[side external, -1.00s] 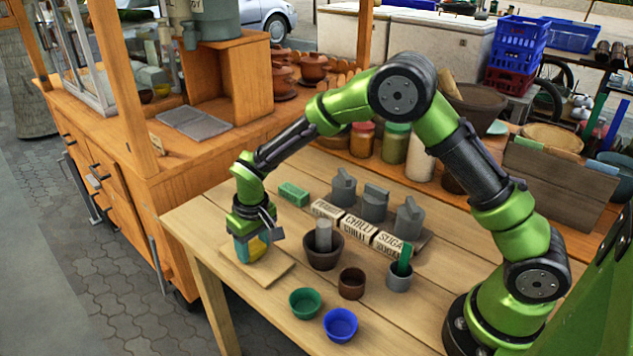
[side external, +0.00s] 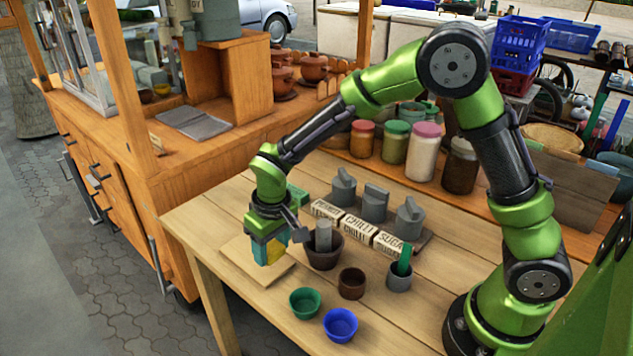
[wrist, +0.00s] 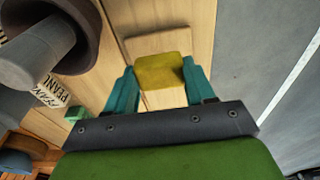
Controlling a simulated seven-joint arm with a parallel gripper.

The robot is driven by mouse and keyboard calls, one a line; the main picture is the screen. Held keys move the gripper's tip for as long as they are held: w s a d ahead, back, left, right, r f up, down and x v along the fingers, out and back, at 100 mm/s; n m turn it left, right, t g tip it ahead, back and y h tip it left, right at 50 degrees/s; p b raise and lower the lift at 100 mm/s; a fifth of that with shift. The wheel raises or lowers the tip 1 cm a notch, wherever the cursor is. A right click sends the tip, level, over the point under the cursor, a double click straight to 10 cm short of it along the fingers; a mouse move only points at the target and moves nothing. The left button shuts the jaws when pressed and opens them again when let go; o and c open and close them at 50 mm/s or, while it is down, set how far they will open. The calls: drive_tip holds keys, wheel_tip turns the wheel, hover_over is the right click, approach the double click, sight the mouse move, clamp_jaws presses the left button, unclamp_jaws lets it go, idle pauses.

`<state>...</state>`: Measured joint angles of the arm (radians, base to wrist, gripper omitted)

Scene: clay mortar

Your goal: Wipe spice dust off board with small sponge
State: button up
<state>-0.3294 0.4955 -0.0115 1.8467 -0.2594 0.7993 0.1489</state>
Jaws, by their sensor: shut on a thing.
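My gripper (side external: 268,250), with teal fingers, is shut on a small yellow sponge (side external: 274,250), low over the right part of the light wooden board (side external: 238,254). I cannot tell whether the sponge touches the board. In the wrist view the yellow sponge (wrist: 162,76) sits between the two teal fingers, with part of the board (wrist: 165,99) behind it. I cannot make out spice dust on the visible part of the board.
A dark mortar (side external: 325,258) with a grey pestle stands close to the right of my gripper. A green block (side external: 298,194) lies behind it. Labelled boxes (side external: 357,228), a brown cup (side external: 352,283), a green bowl (side external: 304,302) and a blue bowl (side external: 340,325) stand nearby. The table's left edge is close.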

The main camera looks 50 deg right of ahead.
sight(270, 246)
drive_tip(key=shift+r, duration=2.25)
drive_tip(key=shift+d, duration=0.1)
drive_tip(key=w+d, duration=0.5)
drive_tip(key=d, duration=0.6)
wheel_tip(270, 246, down, 9)
drive_tip(key=shift+w+a+f, duration=0.1)
drive_tip(key=shift+w, duration=0.05)
drive_tip(key=shift+f, duration=0.1)
drive_tip(key=o, duration=1.1)
